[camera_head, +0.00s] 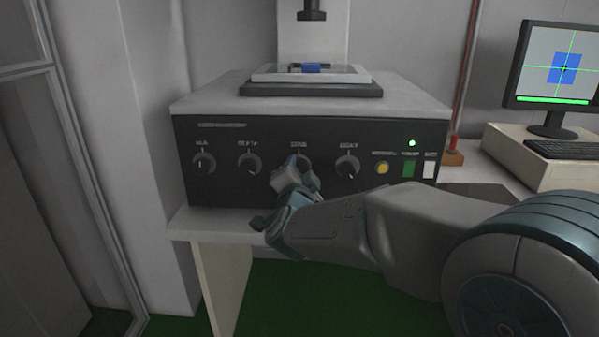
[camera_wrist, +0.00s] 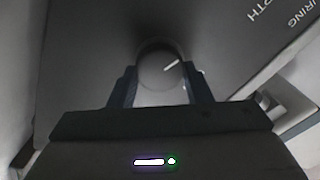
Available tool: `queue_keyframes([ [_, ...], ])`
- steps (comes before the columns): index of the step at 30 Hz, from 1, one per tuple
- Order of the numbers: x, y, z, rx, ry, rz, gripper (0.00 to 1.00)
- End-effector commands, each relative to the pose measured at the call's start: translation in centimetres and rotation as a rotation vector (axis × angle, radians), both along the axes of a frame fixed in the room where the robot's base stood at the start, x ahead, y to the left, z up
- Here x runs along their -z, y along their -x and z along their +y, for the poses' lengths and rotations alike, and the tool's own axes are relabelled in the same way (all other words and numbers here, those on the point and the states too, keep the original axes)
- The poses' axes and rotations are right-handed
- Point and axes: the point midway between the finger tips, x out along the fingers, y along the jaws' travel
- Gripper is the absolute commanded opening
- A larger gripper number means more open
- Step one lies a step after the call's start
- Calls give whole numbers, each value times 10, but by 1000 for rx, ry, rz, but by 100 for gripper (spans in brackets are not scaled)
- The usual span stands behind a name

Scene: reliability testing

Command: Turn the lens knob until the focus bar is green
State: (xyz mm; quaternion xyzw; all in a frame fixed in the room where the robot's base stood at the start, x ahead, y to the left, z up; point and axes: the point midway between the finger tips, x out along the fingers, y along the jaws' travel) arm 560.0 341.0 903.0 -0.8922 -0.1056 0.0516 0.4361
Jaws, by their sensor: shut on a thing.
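The lens knob (camera_wrist: 155,78) is a round dark knob with a white pointer line, third from the left on the machine's black front panel; its label is too blurred to read surely in the head view. My gripper (camera_wrist: 162,88) is shut on it, one finger on each side. In the head view my gripper (camera_head: 302,172) reaches the panel from the lower right and hides most of the knob. In the wrist view the pointer line slants up and right. The focus bar (camera_head: 552,99) on the monitor (camera_head: 556,66) is long and green.
Other knobs (camera_head: 204,163) (camera_head: 249,164) (camera_head: 347,166) flank the held one. A yellow button (camera_head: 383,168), a green button (camera_head: 408,168) and a white switch (camera_head: 429,170) sit to the right. A stage with a blue sample (camera_head: 312,68) is on top. A keyboard (camera_head: 560,149) stands right.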

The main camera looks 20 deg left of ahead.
Motion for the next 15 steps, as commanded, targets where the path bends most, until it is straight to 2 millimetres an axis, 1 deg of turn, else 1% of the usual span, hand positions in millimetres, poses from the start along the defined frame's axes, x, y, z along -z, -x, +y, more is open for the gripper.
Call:
queue_keyframes([
  [6,2,1,1,-2,1,3,22],
  [7,2,1,1,-2,1,3,50],
  [9,1,1,1,-2,1,3,66],
  [15,1,0,0,-2,-1,1,66],
])
